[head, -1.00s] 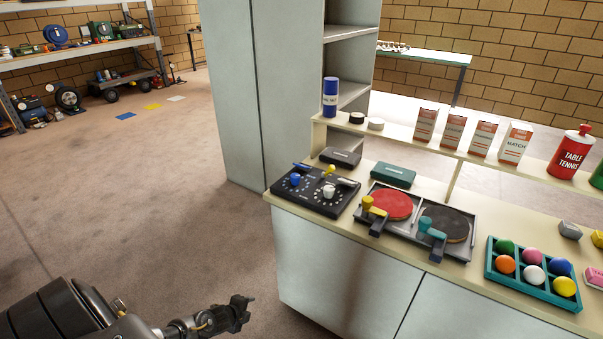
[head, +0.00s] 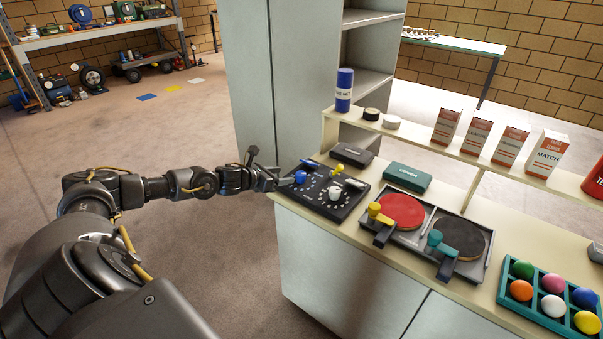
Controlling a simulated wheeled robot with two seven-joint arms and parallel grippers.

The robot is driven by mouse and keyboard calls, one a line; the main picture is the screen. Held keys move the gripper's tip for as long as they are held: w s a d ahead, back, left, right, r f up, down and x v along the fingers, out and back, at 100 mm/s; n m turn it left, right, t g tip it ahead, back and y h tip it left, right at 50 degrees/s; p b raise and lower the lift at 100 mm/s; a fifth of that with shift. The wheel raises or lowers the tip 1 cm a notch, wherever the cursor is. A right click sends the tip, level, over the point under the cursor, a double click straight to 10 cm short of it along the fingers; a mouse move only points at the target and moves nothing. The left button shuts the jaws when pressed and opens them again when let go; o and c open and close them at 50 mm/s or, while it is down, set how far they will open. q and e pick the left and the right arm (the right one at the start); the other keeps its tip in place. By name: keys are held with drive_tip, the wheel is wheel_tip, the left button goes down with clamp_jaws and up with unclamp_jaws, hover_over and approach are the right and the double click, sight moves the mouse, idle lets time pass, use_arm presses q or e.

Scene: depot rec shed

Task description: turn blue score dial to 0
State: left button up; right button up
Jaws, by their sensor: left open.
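The blue score dial (head: 300,177) is a small blue knob on the left part of a black score panel (head: 322,206), which lies at the left end of the counter. A white dial (head: 335,193) stands to its right, and white dots ring the dials. A yellow-tipped lever (head: 338,169) and a blue-tipped lever (head: 310,163) are at the panel's back. My left gripper (head: 280,178) is open and empty, just left of the blue dial at the panel's left edge. I cannot tell whether a finger touches the dial. My right gripper is out of view.
Red and black paddles (head: 401,211) lie in a grey tray right of the panel. A dark box (head: 352,154) and green case (head: 407,178) sit behind. A teal ball tray (head: 515,290) stands far right. A raised shelf (head: 440,153) holds cartons and a blue can (head: 344,90).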

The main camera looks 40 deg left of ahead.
sight(301, 174)
use_arm(q)
drive_tip(key=p+x, duration=0.1)
drive_tip(key=x, duration=0.8)
drive_tip(key=shift+w+f, duration=0.15)
drive_tip(key=shift+w, duration=0.2)
drive_tip(key=c, duration=1)
drive_tip(key=shift+o, duration=0.2)
drive_tip(key=shift+d+n+y, duration=0.1)
drive_tip(key=shift+n+y, duration=0.2)
drive_tip(key=shift+y, duration=0.1)
